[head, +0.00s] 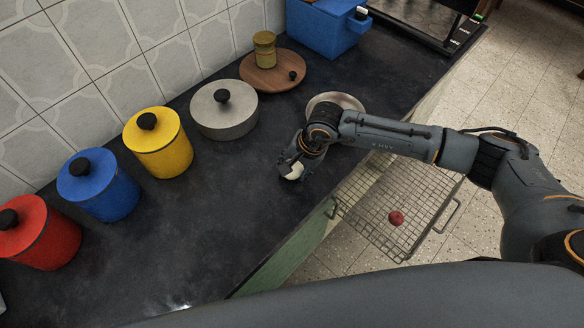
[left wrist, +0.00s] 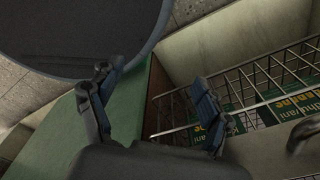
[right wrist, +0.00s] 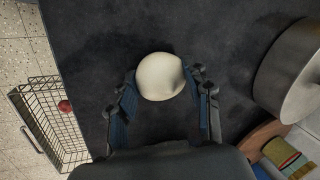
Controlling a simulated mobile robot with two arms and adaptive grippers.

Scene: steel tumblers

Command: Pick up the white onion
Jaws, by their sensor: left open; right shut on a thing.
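The white onion (right wrist: 160,77) is round and pale. In the right wrist view it sits between the two fingers of my right gripper (right wrist: 165,100), which is shut on it. In the head view the onion (head: 294,171) shows at the tip of my right gripper (head: 290,160), over the dark counter near its front edge; the gripper hides part of it. I cannot tell whether it touches the counter. My left gripper (left wrist: 155,105) is open and empty in the left wrist view, near a green cabinet panel and a wire basket. It is not in the head view.
A wire basket (head: 373,228) with a red onion (head: 396,217) is pulled out in front of the counter. Red (head: 45,240), blue (head: 112,198) and yellow (head: 165,153) canisters and a grey lidded pot (head: 224,119) line the back. A bowl (head: 345,100) stands behind my right forearm.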

